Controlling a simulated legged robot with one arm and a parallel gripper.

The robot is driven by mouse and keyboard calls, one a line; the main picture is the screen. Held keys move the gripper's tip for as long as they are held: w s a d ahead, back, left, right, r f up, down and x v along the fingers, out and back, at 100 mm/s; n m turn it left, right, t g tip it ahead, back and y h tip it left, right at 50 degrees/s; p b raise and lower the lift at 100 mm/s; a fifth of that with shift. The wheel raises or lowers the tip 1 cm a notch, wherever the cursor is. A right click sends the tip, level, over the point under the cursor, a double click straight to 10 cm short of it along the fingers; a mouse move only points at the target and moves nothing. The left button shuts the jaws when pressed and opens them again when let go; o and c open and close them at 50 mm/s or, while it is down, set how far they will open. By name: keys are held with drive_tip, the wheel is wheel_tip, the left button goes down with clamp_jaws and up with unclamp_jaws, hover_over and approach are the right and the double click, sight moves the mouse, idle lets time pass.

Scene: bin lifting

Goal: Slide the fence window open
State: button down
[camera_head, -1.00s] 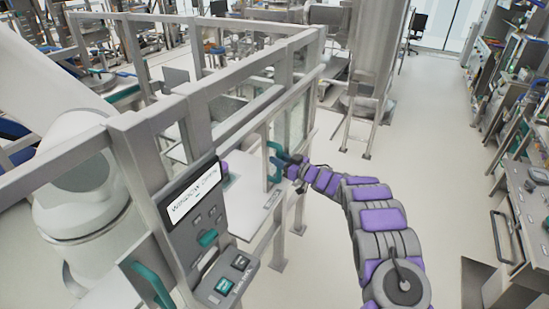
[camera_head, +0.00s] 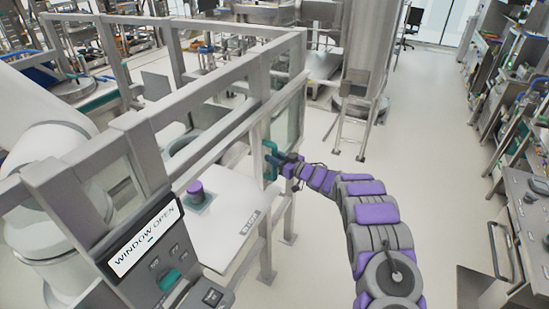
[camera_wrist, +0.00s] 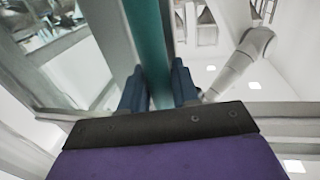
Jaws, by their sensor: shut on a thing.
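The fence window (camera_head: 289,122) is a clear pane in a grey frame toward the far end of the fence. Its teal handle (camera_head: 267,160) stands upright on the frame. My gripper (camera_head: 279,159) is shut on this handle. In the wrist view, the handle (camera_wrist: 147,35) runs vertically between the two dark blue fingers of my gripper (camera_wrist: 158,88). The panel display (camera_head: 145,238) reads "WINDOW OPEN". An open gap shows in the fence between the panel and the window, above a white table.
A purple-topped knob (camera_head: 195,190) stands on the white table (camera_head: 228,215) behind the fence. The grey fence rail (camera_head: 200,95) runs beside my arm. A metal tank (camera_head: 369,45) stands ahead. The floor (camera_head: 430,160) to the right is clear.

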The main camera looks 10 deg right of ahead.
drive_tip(key=c, duration=1)
unclamp_jaws()
drive_tip(key=shift+s, duration=0.1)
drive_tip(key=shift+d, duration=0.1)
drive_tip(key=b+v, duration=0.1)
drive_tip(key=v, duration=1.6)
drive_tip(key=shift+d, duration=0.3)
